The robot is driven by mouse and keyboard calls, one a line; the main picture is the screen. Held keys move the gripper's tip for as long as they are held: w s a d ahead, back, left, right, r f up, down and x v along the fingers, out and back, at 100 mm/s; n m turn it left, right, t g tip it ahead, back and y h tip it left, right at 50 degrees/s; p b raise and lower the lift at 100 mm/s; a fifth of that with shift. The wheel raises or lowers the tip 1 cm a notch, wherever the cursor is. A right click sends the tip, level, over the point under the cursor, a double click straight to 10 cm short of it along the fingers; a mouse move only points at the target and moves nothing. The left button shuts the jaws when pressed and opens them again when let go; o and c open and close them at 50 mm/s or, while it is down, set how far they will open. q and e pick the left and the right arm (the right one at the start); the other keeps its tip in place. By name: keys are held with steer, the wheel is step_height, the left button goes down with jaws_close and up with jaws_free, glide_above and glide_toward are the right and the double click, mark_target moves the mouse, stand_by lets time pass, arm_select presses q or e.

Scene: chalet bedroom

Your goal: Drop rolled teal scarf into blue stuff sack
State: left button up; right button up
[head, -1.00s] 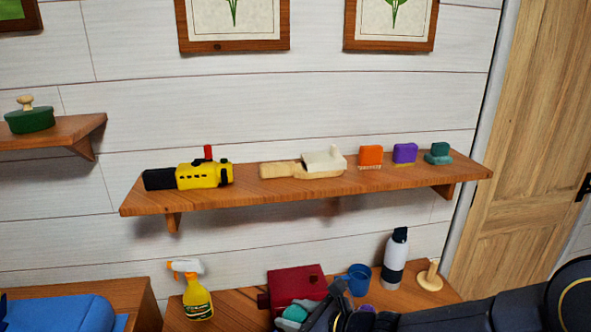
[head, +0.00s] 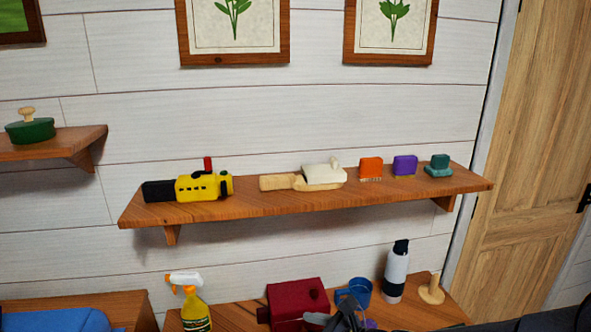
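A blue, soft-looking rounded thing (head: 55,321) lies at the bottom left on a wooden surface, cut off by the frame edge. I cannot tell whether it is the stuff sack. No rolled teal scarf can be made out now. My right gripper (head: 343,318) shows only in part at the bottom edge, dark grey, in front of the lower wooden top and close to a dark red box. Its fingers are too cut off to tell whether it is open or holds anything. My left gripper is not in view.
The lower top (head: 408,312) holds a yellow spray bottle (head: 195,316), the dark red box (head: 296,300), a blue mug (head: 360,290), a white-and-black bottle (head: 396,272) and a wooden peg stand (head: 431,291). A wall shelf (head: 240,208) with several small items juts out above.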

steer(key=v, duration=0.6)
steer(key=shift+f+p, duration=0.1)
steer(key=shift+p, duration=0.2)
steer(key=s+d+r+n+g, duration=0.1)
steer(key=s+d+r+n, duration=0.1)
steer(key=s+n, duration=0.4)
steer(key=s+d+r+n+g, duration=0.1)
steer(key=s+d+r+n, duration=0.15)
steer(key=s+n, duration=0.4)
steer(key=s+d+f+n+h, duration=0.3)
steer(key=s+d+n+h, duration=0.2)
steer(key=d+n, duration=0.5)
steer(key=shift+s+f+n+h, duration=0.4)
steer(key=shift+n+h, duration=0.15)
steer(key=shift+h, duration=0.45)
